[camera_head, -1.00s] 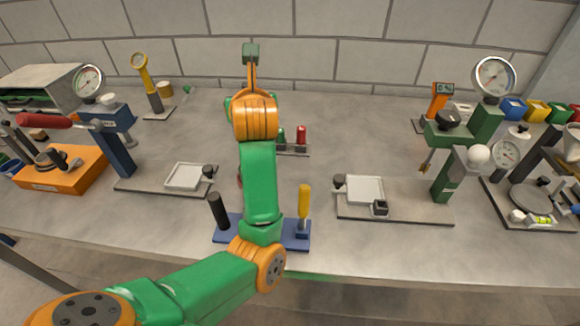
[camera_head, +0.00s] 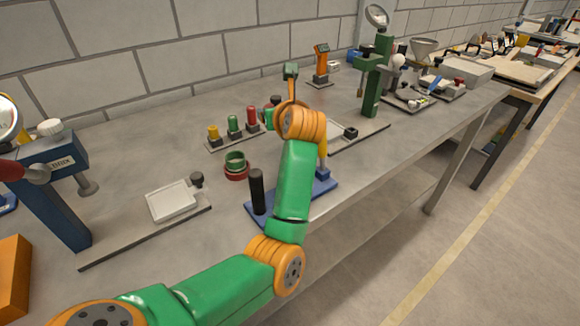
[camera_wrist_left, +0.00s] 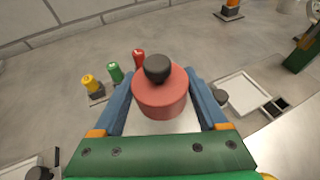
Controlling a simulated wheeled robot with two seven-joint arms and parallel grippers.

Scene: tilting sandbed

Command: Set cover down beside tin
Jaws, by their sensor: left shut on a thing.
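The cover (camera_wrist_left: 160,95), a red round piece with a black knob on top, is between the blue fingers of my left gripper (camera_wrist_left: 162,88) in the left wrist view. The gripper is shut on it. In the head view my wrist mostly hides the gripper and the cover. A small round green container with a reddish ring around its base, seemingly the tin (camera_head: 236,164), stands on the bench, left of my forearm. The left wrist view does not show it. How high the cover is above the bench is unclear. My right gripper is not in view.
A rack with yellow, green and red bottles (camera_head: 233,127) stands behind the tin. A blue base (camera_head: 258,208) with a black post is in front, beside my forearm. A white tray (camera_head: 172,203) on a plate lies left. Bare bench (camera_head: 130,160) shows left of the tin.

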